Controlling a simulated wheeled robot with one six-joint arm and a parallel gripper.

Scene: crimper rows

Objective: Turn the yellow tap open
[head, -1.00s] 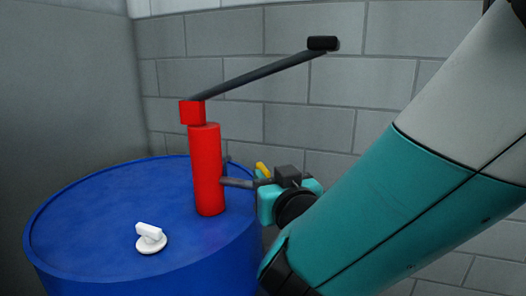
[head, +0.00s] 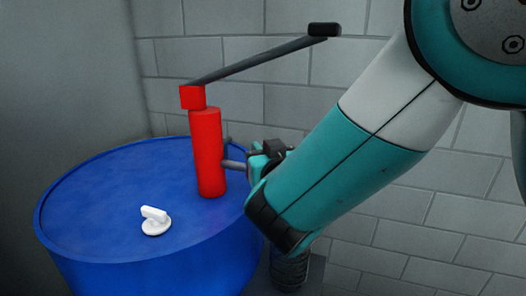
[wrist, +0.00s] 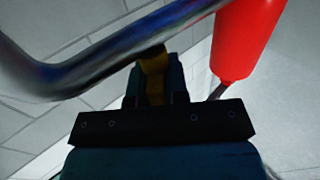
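The yellow tap (wrist: 154,78) shows in the wrist view as a short yellow-brown piece between the two fingers of my gripper (wrist: 157,88). The fingers are close together with the tap filling the gap, so my gripper looks shut on it. In the head view my gripper (head: 266,160) is at the outer end of the grey spout (head: 234,165) of the red pump (head: 208,150). The tap is hidden there. In the wrist view a shiny grey pipe (wrist: 100,68) crosses the upper left, and the red pump (wrist: 243,40) is at upper right.
The pump stands upright on a blue drum (head: 105,195). A long dark handle (head: 262,62) slopes up to the right from its top. A white cap (head: 155,220) sits on the drum lid. A block wall (head: 385,215) is behind. A dark ribbed object (head: 289,270) is below my arm.

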